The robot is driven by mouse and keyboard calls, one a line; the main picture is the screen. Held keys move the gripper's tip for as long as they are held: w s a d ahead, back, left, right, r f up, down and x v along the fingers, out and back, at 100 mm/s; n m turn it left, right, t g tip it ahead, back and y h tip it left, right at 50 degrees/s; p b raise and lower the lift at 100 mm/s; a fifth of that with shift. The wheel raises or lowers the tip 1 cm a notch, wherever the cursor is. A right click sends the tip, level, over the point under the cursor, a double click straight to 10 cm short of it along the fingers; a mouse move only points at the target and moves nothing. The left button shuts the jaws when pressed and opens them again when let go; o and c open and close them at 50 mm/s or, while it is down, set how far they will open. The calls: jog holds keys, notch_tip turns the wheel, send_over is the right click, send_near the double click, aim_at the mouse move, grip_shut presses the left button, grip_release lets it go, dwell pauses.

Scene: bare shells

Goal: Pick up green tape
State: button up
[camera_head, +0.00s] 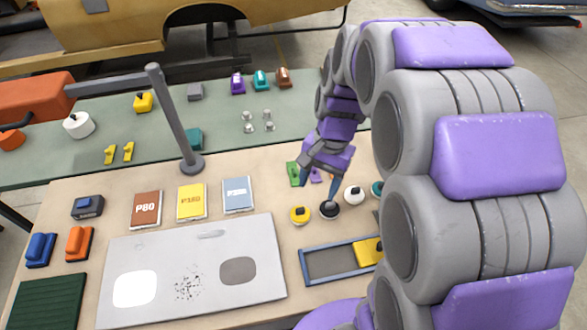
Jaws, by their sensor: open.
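A row of small round pieces lies in front: yellow (300,215), black (329,211) just below the right fingertip, white (354,197), and a teal-green one (376,188) partly hidden by my arm. I cannot tell which green piece is the tape.
A blue-framed tray (305,268) with a yellow block (367,251) lies in front. A grey panel (220,290) and three sandpaper packs (191,202) lie left. A grey post (175,115) stands behind them. A green table (330,90) holds several small tools. My arm hides the right side.

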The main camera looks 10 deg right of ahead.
jog(key=w+d+f+m+y+p, duration=0.1)
jog(key=w+d+m+p, duration=0.15)
jog(key=w, duration=0.45)
jog(key=w+d+f+m+p, duration=0.1)
jog(key=w+m+p, duration=0.15)
jog(key=w, duration=0.45)
jog(key=m+t+y+p, duration=0.1)
jog(key=m+y+p, duration=0.15)
jog(key=m, duration=0.25)
send_near(293, 171)
jog(key=shift+h, duration=0.55)
jog(key=x, duration=0.8)
jog(key=shift+a+f+b, duration=0.15)
jog(key=shift+a+b, duration=0.15)
jog(key=shift+b, duration=0.1)
jog(key=c, duration=1.1)
jog(key=shift+r, duration=0.65)
notch_tip(293, 171, up, 3)
jog(key=shift+f+p, duration=0.2)
jog(key=shift+p, duration=0.1)
jog(key=s, duration=1)
jog(key=s+r, duration=0.1)
jog(key=s, duration=0.5)
jog(key=shift+r, duration=0.1)
